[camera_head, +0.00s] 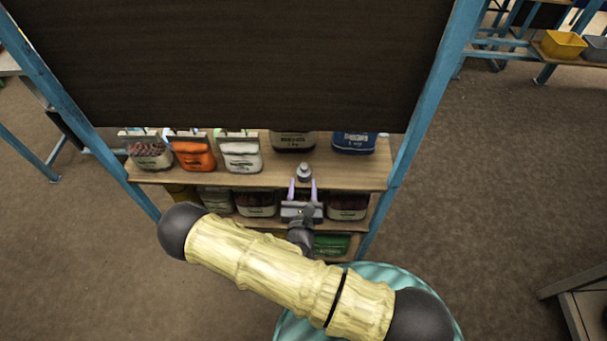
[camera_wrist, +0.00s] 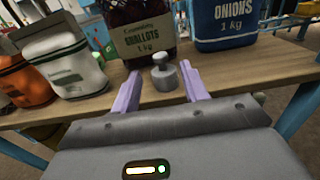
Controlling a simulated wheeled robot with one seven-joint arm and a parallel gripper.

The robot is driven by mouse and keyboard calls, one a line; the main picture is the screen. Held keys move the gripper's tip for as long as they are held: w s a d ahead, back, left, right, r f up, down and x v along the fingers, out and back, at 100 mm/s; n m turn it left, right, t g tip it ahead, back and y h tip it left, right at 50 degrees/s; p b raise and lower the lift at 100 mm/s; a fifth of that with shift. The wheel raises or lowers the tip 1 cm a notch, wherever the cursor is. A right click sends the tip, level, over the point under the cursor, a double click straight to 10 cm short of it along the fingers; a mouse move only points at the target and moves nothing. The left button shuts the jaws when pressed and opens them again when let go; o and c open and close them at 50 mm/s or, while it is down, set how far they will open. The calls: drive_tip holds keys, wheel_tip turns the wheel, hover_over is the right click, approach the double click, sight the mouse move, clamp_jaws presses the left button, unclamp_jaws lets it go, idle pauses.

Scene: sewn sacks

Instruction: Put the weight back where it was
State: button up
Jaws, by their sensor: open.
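The weight (camera_head: 304,174) is a small grey metal piece with a round knob on top. It stands upright on the wooden shelf (camera_head: 345,172), near its front edge. In the wrist view the weight (camera_wrist: 164,73) stands between the tips of my gripper's lilac fingers, in front of the shallots sack. My gripper (camera_head: 303,185) is open, with its fingers pointing at the weight from the front. In the wrist view my gripper (camera_wrist: 158,88) has a finger on each side of the weight, with gaps showing.
Behind the weight stand a shallots sack (camera_wrist: 146,28) and a blue onions sack (camera_wrist: 224,24). A white sack (camera_head: 241,155) and an orange sack (camera_head: 194,154) stand to the left. More sacks (camera_head: 347,206) sit on the shelf below. A dark panel (camera_head: 240,60) hangs above.

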drive_tip(key=s, duration=0.4)
drive_tip(key=shift+s, duration=0.25)
idle(0.3)
